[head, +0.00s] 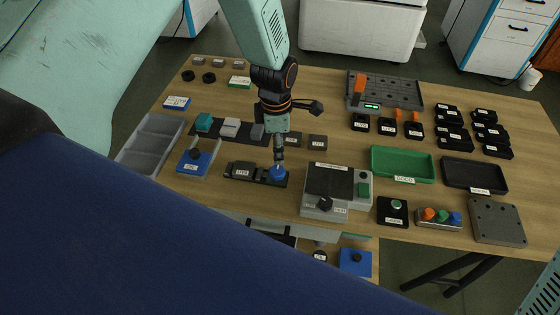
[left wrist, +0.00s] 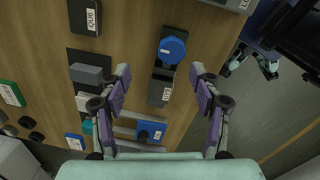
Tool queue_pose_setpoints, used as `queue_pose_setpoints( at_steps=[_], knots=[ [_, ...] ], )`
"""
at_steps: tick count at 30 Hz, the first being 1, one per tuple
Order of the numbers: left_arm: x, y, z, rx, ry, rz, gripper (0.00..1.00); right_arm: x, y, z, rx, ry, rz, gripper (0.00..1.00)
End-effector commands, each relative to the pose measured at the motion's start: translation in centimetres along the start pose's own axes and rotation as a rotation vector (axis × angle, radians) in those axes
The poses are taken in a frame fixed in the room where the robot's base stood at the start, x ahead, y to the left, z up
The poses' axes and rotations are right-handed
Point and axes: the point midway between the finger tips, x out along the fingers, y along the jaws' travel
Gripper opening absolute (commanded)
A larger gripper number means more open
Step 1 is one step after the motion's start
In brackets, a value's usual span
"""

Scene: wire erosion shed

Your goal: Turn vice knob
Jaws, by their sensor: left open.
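The small dark vice (head: 243,171) lies on the wooden table with a round blue knob (head: 278,173) at its right end. In the left wrist view the knob (left wrist: 172,49) sits above the vice body (left wrist: 160,91). My left gripper (head: 279,152) points down over the knob and hides part of it in the head view. In the left wrist view its fingers (left wrist: 160,74) are spread wide with nothing between the tips.
A grey box with a black knob (head: 325,204) stands right of the vice. A blue block (head: 194,161) in a holder stands left. A green tray (head: 402,164) and several black blocks are farther right.

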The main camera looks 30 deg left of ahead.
Motion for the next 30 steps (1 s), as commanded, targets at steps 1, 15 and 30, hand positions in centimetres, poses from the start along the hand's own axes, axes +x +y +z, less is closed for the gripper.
queue_pose_setpoints(
  at_steps=[1, 15, 30],
  knots=[
    [0.0, -0.3, -0.1, -0.033, 0.007, -0.012, 0.64, 0.0, 0.0, -0.1, -0.001, 0.001, 0.0, 0.4],
    [0.5, -1.5, -0.7, -0.235, 0.038, -0.053, 0.64, 0.0, 0.0, 0.0, -0.001, 0.001, 0.0, 0.4],
    [7.2, -1.5, -0.8, -0.23, 0.037, -0.052, 0.64, 0.3, 0.0, -0.1, -0.001, 0.001, 0.0, 0.4]
  ],
)
